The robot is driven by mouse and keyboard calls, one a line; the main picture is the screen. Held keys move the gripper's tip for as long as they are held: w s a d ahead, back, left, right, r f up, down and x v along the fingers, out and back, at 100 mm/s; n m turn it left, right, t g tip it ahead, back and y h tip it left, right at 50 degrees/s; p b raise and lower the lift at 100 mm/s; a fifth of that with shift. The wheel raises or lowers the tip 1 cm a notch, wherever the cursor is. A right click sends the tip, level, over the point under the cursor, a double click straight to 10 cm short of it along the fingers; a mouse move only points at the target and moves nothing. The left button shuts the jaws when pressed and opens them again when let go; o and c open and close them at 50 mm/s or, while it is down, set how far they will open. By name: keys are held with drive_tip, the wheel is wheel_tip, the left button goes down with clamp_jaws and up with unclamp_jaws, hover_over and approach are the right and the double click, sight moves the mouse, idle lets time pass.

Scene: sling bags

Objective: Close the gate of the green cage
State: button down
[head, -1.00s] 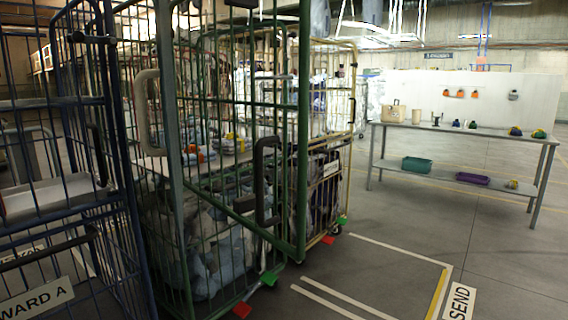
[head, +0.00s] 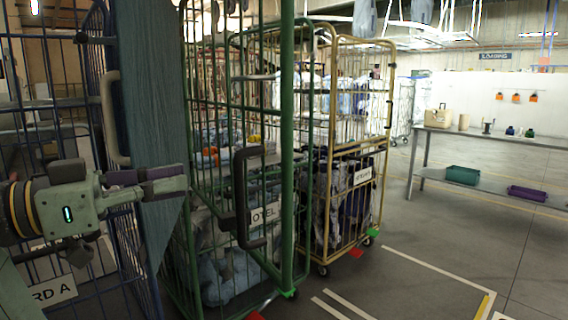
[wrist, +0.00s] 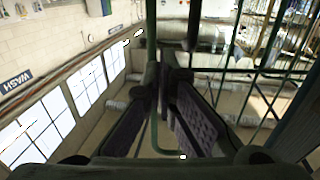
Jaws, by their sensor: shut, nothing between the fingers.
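The green cage (head: 287,130) stands in the middle of the head view, with pale bundles behind its mesh and a HOTEL label. A green mesh panel with a dark loop handle (head: 240,195) faces me; it looks like the gate, but I cannot tell how far it stands open. My gripper (head: 184,178) is shut and empty at the left, pointing right, in front of a blue-grey slab and left of the handle in the picture. In the wrist view my shut fingers (wrist: 164,82) lie close to an upright green bar (wrist: 152,40); whether they touch is unclear.
The blue-grey slab (head: 150,110) hides part of the green cage's left side. A dark blue cage (head: 102,60) labelled WARD A stands at the left. A yellow cage (head: 390,100) stands right behind the green one. Floor is clear at the right, before a table (head: 480,139).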

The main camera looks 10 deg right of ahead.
sight(278, 164)
drive_tip(key=p+x, duration=0.4)
drive_tip(key=x, duration=0.8)
drive_tip(key=shift+w+d+r, duration=0.1)
drive_tip(key=shift+w+d, duration=0.05)
drive_tip(key=shift+d, duration=0.2)
drive_tip(key=shift+w+d, duration=0.3)
drive_tip(key=shift+d, duration=0.3)
drive_tip(key=shift+d, duration=0.1)
